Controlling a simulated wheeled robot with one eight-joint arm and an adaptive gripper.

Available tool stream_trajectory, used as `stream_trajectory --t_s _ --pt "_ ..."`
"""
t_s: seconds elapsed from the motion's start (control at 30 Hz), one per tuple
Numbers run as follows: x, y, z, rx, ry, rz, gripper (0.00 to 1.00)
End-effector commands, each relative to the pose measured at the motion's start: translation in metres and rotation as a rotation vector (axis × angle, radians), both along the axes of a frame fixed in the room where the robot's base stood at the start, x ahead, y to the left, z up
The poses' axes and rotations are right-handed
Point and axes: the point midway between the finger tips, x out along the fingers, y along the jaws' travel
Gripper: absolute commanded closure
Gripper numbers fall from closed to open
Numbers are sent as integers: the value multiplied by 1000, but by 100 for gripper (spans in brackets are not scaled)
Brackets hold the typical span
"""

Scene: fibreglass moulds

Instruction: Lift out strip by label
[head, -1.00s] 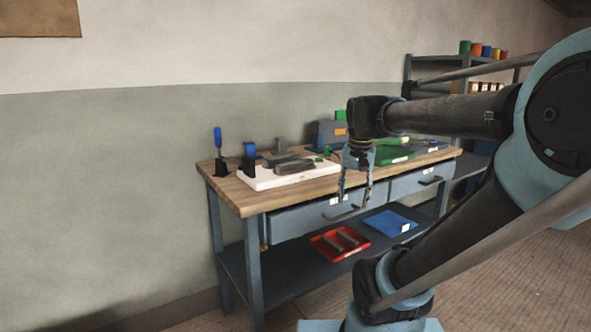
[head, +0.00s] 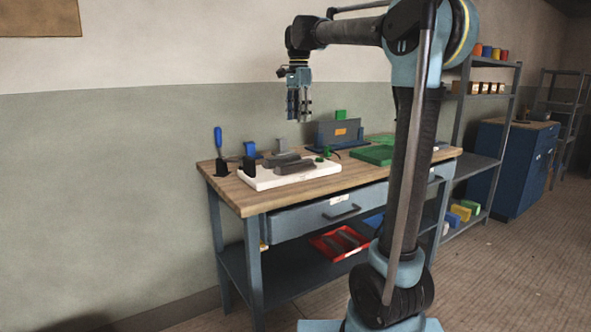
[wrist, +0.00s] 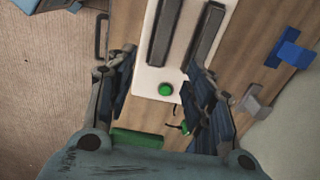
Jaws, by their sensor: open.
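Two dark grey strips lie side by side on a white board on the workbench; one strip (head: 294,167) shows in the head view, and both strips (wrist: 165,32) (wrist: 205,36) show in the wrist view. The white board (head: 258,181) also shows in the wrist view (wrist: 147,80). A round green knob (wrist: 166,89) sits on its end. I can make out no label on these strips. My gripper (head: 299,119) is open and empty, pointing down high above the bench. In the wrist view its fingers (wrist: 155,72) are spread apart over the board's knob end.
The bench (head: 237,196) carries a blue-handled tool (head: 218,142), a grey-blue box (head: 337,133) and a green block (head: 372,155). Below are a drawer (head: 300,216) with a white tag and a red tray (head: 322,247) holding grey bars. Shelves stand right.

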Motion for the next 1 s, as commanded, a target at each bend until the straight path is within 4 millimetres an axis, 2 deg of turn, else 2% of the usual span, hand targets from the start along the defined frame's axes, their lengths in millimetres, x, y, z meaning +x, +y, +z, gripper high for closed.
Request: stream_trajectory --t_s 0.17,0.7,0.83,1.0 --pt "5 6 -4 -1 4 -20 52" --pt "5 6 -93 -1 3 -20 52" --pt "5 6 -110 -1 3 -20 52" --pt "5 6 -119 -1 3 -20 52"
